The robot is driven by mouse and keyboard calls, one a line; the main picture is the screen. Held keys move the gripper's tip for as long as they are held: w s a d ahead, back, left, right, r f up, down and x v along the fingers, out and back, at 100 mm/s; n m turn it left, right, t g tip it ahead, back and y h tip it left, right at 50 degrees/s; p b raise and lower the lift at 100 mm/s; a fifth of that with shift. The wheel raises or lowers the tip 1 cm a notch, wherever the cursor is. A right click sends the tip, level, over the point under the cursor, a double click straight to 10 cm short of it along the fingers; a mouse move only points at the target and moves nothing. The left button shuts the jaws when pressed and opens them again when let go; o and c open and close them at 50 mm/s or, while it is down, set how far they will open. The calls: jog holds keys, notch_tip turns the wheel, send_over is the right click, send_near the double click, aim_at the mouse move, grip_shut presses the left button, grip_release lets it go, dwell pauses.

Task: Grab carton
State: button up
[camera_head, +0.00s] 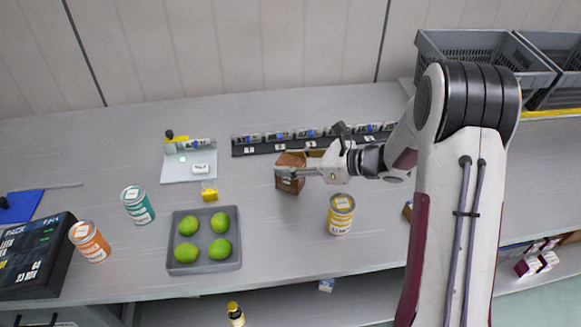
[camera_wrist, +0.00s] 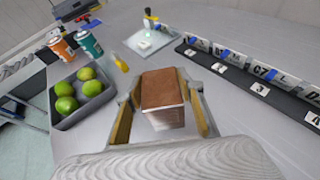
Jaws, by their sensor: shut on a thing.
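A brown carton (camera_head: 289,178) stands on the grey table near the middle in the head view. In the wrist view the carton (camera_wrist: 162,92) shows a brown top and a paler side, and it sits between the two fingers. My gripper (camera_head: 296,172) reaches in from the right and is shut on the carton. In the wrist view my gripper (camera_wrist: 164,112) has one finger along each side of the carton. Part of the carton's far side is hidden in the head view. I cannot tell whether the carton's base touches the table.
A grey tray (camera_head: 205,267) with several limes is at left. A yellow can (camera_head: 340,214) stands close to my arm. Teal (camera_head: 138,205) and orange (camera_head: 90,242) cans are farther left. A dark label rail (camera_head: 270,146) runs behind. Grey crates (camera_head: 485,45) stand at back right.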

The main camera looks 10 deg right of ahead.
notch_tip(320, 180, up, 8)
jog(key=shift+r, duration=0.1)
dwell(0.4)
jog(key=shift+d, duration=0.1)
dwell(0.4)
